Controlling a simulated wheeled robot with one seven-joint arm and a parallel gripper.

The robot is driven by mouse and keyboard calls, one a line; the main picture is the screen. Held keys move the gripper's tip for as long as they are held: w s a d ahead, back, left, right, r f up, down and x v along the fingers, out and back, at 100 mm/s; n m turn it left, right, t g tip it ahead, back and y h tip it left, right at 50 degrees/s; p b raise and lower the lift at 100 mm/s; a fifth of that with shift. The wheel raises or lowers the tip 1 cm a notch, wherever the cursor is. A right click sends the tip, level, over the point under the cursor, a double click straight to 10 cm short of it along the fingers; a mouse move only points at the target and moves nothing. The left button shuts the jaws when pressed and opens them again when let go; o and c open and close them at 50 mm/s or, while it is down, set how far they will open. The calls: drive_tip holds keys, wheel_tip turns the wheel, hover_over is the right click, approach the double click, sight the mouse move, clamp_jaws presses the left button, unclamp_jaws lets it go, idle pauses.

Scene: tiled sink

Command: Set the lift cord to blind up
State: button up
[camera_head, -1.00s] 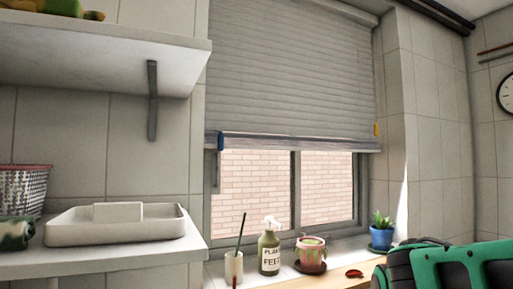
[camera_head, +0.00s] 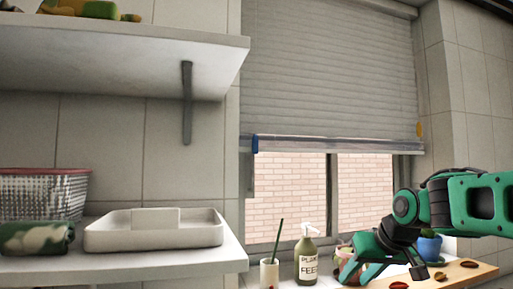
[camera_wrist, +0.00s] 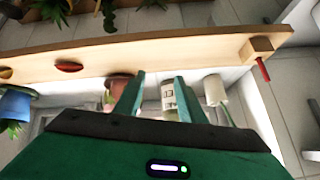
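The pale slatted blind (camera_head: 330,70) covers the upper part of the window, its bottom rail (camera_head: 335,145) about halfway down. A blue tab (camera_head: 254,144) sits at the rail's left end and a yellow tab (camera_head: 418,130) near its right end. I cannot make out a separate lift cord. My green gripper (camera_head: 350,278) is low over the sill at the right of the head view, well below the rail. In the wrist view my gripper (camera_wrist: 158,85) has its two fingers apart with nothing held; a bottle shows beyond them.
A wooden ledge (camera_wrist: 140,50) has a block with a red peg (camera_wrist: 262,70). A shelf (camera_head: 120,45) overhangs the left counter.

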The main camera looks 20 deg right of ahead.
drive_tip(key=w+a+r+n+t+y, duration=0.1)
drive_tip(key=w+a+r+t, duration=0.1)
drive_tip(key=w+r, duration=0.45)
drive_tip(key=w+a+r+n+t+y, duration=0.1)
drive_tip(key=w+a+r+n+t, duration=0.2)
drive_tip(key=r, duration=0.6)
drive_tip(key=n+t+y, duration=0.3)
drive_tip(key=n+y, duration=0.1)
drive_tip(key=y, duration=0.2)
approach(255, 144)
drive_tip(key=x, duration=0.8)
drive_tip(key=shift+w+d+r, duration=0.25)
drive_tip(key=shift+d+r, duration=0.05)
drive_tip(key=shift+d, duration=0.05)
